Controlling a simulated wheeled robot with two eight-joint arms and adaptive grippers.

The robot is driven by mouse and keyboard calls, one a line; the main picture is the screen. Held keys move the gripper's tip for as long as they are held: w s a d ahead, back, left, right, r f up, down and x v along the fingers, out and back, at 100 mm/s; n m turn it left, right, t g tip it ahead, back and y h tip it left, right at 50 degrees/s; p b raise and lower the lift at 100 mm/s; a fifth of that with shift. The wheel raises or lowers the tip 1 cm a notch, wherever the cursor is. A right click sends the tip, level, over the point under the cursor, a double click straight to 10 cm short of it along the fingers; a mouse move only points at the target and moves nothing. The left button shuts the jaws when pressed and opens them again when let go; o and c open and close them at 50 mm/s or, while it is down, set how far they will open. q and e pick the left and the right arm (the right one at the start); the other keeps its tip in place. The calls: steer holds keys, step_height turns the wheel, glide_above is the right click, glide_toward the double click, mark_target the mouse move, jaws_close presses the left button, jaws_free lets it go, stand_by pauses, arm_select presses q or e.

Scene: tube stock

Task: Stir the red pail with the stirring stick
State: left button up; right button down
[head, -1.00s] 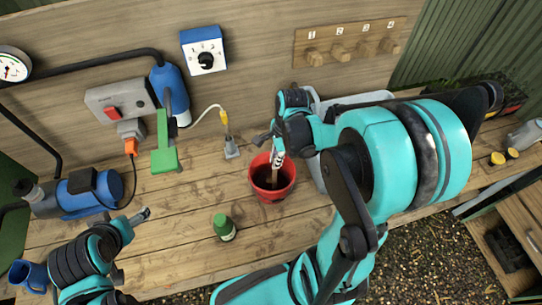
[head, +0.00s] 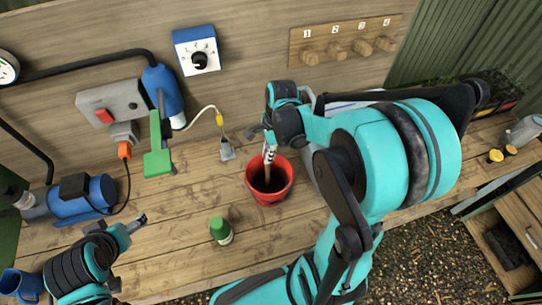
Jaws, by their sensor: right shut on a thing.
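The red pail (head: 261,197) stands upright on the wooden bench, with dark contents inside. My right gripper (head: 269,149) is above the pail's back rim, shut on the stirring stick (head: 267,172). The stick points down into the pail, nearly upright, and its lower end is hidden inside. My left gripper (head: 138,219) is low at the left over the bench, away from the pail; its fingers are too small to tell if they are apart.
A pale bin behind my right arm is mostly hidden. Bare bench lies around the bottle.

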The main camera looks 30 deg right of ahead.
steer(key=shift+s, duration=0.6)
step_height(320, 180, up, 15)
steer(key=p, duration=1.2)
steer(key=shift+r, duration=0.15)
stand_by(0.7)
step_height(320, 180, up, 5)
steer(key=p, duration=0.4)
stand_by(0.3)
